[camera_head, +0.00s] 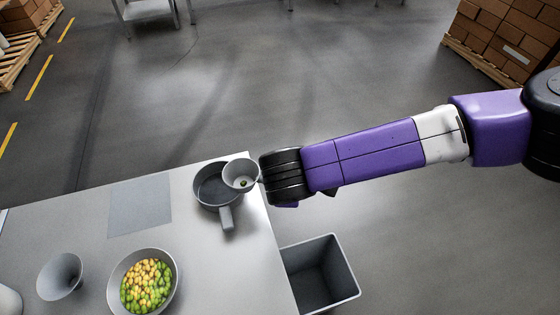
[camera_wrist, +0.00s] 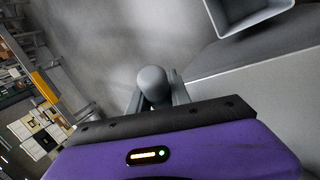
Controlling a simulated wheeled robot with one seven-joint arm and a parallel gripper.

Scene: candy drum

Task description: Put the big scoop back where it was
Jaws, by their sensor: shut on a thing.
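The grey scoop, which looks like the big scoop (camera_head: 241,172), is a round cup held at the end of my arm, over the right rim of a dark grey pan (camera_head: 208,198). A small dark spot shows inside its cup. My gripper (camera_wrist: 154,98) is shut on it; the wrist view shows its rounded grey end (camera_wrist: 153,80) between the fingers. In the head view the fingers are mostly hidden by my black wrist. I cannot tell whether the scoop touches the pan. The pan stands near the table's far right corner, its stubby handle towards the front.
A flat grey mat (camera_head: 140,206) lies left of the pan on the light table (camera_head: 225,275). A bowl (camera_head: 113,291) of yellow and green candies and a grey cone-shaped cup (camera_head: 62,276) stand in front. An open grey bin (camera_head: 345,268) is on the floor right of the table.

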